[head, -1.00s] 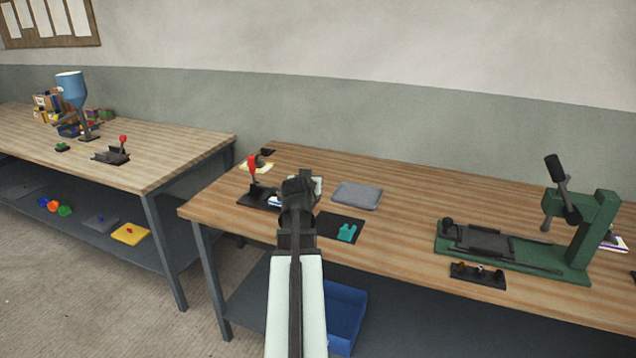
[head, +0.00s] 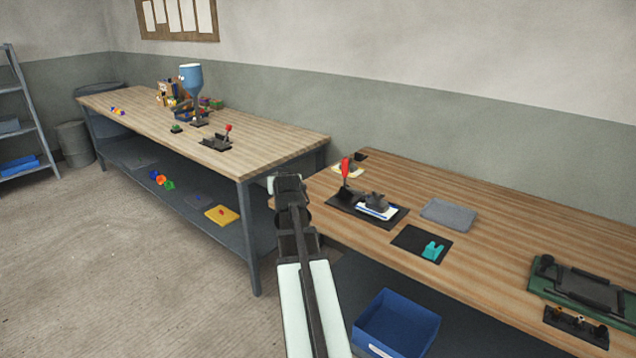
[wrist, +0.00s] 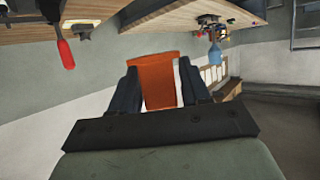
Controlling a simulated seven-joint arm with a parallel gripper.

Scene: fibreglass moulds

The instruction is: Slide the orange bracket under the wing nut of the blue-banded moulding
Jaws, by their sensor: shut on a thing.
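My gripper (wrist: 158,92) is shut on the orange bracket (wrist: 157,70), which stands out between the two dark fingers in the wrist view. In the head view my gripper (head: 287,183) is raised at the left end of the near bench, and the bracket is hidden behind it. A white moulding with a blue band (head: 363,209) lies on a black base on that bench, to the right of my gripper and apart from it. A dark piece sits on top of it; I cannot make out a wing nut there.
A red-handled clamp (head: 346,168) stands beside the moulding. A grey pad (head: 449,213), a black mat (head: 408,241) with a teal piece (head: 432,250) and a green fixture (head: 590,290) lie further right. A blue bin (head: 397,325) is below. A second bench (head: 270,138) stands left.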

